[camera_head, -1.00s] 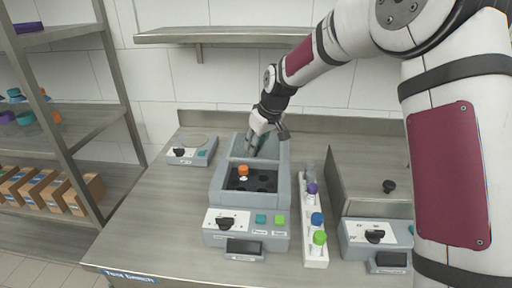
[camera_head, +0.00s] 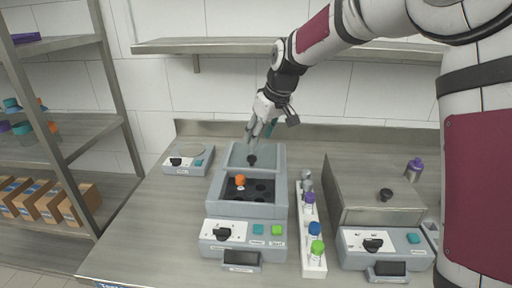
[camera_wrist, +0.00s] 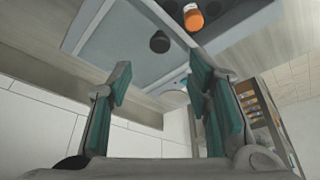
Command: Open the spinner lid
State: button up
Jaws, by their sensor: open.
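The grey spinner (camera_head: 216,212) stands on the bench at the middle, with a dial and buttons on its front. Its lid (camera_head: 238,155) is raised at the back of the body, with a black knob (camera_head: 252,159) on the face toward the head camera. The dark inside with several holes is exposed, and an orange-capped tube (camera_head: 240,181) stands in it. My gripper (camera_head: 258,136) is open and empty just above the lid's top edge. In the wrist view the lid's knob (camera_wrist: 159,42) and the orange cap (camera_wrist: 193,17) lie beyond my open fingers, apart from them.
A white rack (camera_head: 313,262) with several capped tubes stands right of the spinner. Further right is a shut box-shaped device (camera_head: 370,210) with a knob. A small device with a round plate (camera_head: 188,158) stands at the back left. A wall shelf (camera_head: 200,46) hangs behind.

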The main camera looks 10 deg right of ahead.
jog(key=shift+v, duration=1.75)
jog(key=s+d+m, duration=0.2)
jog(key=s+d, duration=0.1)
jog(key=s, duration=1)
jog(key=s+d+r+m+h, duration=0.1)
jog(key=s+d+m, duration=0.1)
jog(key=s, duration=1.1)
jog(key=s+d+r+m+h, duration=0.1)
jog(key=s+d, duration=0.4)
jog(key=s, duration=0.7)
jog(key=shift+s+m+t+p, duration=0.3)
jog(key=shift+s+m+p, duration=0.15)
jog(key=shift+m, duration=0.45)
